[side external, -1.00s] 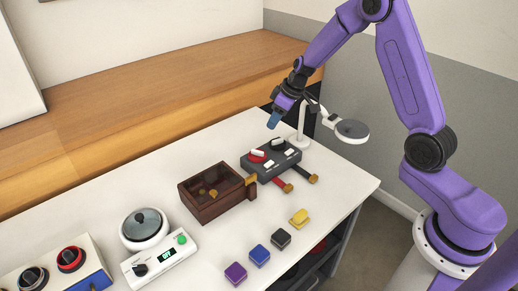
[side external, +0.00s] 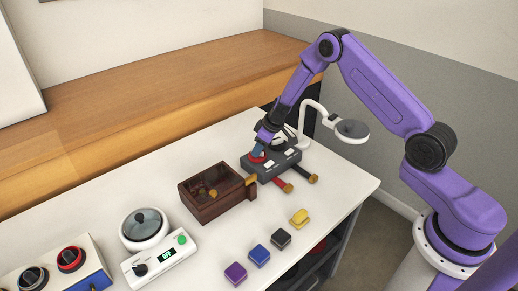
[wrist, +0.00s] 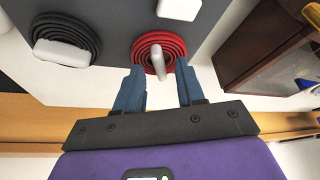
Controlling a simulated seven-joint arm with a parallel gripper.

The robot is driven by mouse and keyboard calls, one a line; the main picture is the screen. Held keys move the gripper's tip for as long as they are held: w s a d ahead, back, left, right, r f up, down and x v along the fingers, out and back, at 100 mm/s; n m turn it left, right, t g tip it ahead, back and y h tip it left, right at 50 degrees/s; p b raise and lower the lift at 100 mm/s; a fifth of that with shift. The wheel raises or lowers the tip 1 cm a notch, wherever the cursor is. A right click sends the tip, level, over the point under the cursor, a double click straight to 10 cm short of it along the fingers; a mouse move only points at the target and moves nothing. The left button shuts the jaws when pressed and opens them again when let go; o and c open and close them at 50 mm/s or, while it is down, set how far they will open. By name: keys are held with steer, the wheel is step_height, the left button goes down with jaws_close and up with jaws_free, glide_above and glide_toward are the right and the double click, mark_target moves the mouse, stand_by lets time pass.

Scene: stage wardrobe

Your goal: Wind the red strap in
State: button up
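The dark grey strap winder box (side external: 286,163) stands on the white table. Its red strap (side external: 283,185) sticks out of the front with a gold end. In the wrist view the red reel (wrist: 143,47) is coiled under a pale crank knob (wrist: 157,62). My gripper (wrist: 160,70) has its two blue fingers spread, one to each side of that knob, with a gap showing around it. It is also seen in the side view (side external: 257,154), low over the red reel. Whether the fingers touch the knob is unclear.
A black reel (wrist: 65,40) with a white knob sits beside the red one; its dark strap (side external: 306,175) also sticks out. A brown wooden box (side external: 216,205) stands close by on the left. A magnifier lamp (side external: 351,129) stands behind. Several small coloured blocks lie in front.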

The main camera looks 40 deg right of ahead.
steer(key=shift+w+f, duration=0.15)
steer(key=shift+f, duration=0.25)
jaws_close()
